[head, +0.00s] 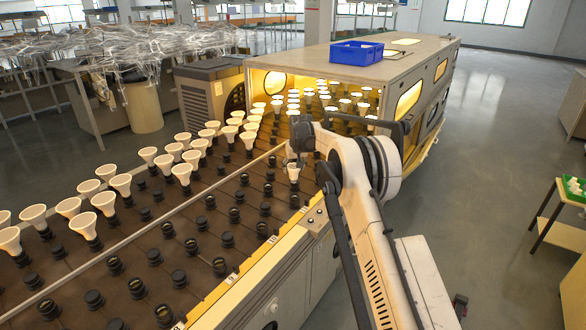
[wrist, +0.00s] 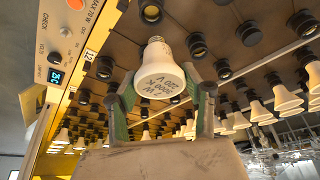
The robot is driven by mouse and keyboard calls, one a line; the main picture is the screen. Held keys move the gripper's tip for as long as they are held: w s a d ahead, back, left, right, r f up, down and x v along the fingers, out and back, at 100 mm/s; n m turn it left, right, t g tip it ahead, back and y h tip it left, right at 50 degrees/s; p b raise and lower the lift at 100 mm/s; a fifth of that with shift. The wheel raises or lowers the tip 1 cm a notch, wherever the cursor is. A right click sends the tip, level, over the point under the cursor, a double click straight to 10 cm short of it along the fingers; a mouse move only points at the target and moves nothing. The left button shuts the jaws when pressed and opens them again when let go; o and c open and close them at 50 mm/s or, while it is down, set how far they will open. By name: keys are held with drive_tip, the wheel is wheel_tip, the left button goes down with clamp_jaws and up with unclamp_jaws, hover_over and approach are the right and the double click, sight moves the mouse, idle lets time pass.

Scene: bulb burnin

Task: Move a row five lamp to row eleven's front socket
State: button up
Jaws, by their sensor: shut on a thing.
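My gripper (head: 293,162) is over the front part of the socket bed in the head view. In the wrist view its green-padded fingers (wrist: 162,94) are closed on both sides of a white lamp (wrist: 160,78). The held lamp also shows below the gripper in the head view (head: 293,173), its wide end up and its narrow end down. A dark socket (wrist: 152,11) shows just beyond the lamp's narrow end in the wrist view. I cannot tell whether the lamp touches a socket. A row label reading 12 (wrist: 88,56) is on the yellow edge strip.
Many lamps (head: 183,173) stand in the rear rows at left, and more (head: 345,105) inside the lit oven (head: 420,62). Several front sockets (head: 154,257) are empty. A rail (head: 190,202) runs along the bed. A blue crate (head: 356,52) sits on the oven roof.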

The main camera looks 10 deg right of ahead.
sight(295, 181)
drive_tip(key=shift+d+f, duration=0.2)
drive_tip(key=shift+d, duration=0.1)
drive_tip(key=shift+f+b, duration=0.6)
drive_tip(key=shift+f, duration=1.6)
drive_tip(key=shift+f+b, duration=0.15)
drive_tip(key=shift+b, duration=0.2)
drive_tip(key=shift+f, duration=0.35)
drive_tip(key=shift+f+b, duration=1.3)
drive_tip(key=shift+f, duration=0.3)
drive_tip(key=o, duration=1.2)
drive_tip(key=shift+o, duration=0.2)
drive_tip(key=shift+s+r, duration=0.1)
drive_tip(key=shift+r, duration=0.05)
drive_tip(key=v, duration=1.1)
drive_tip(key=shift+r, duration=0.4)
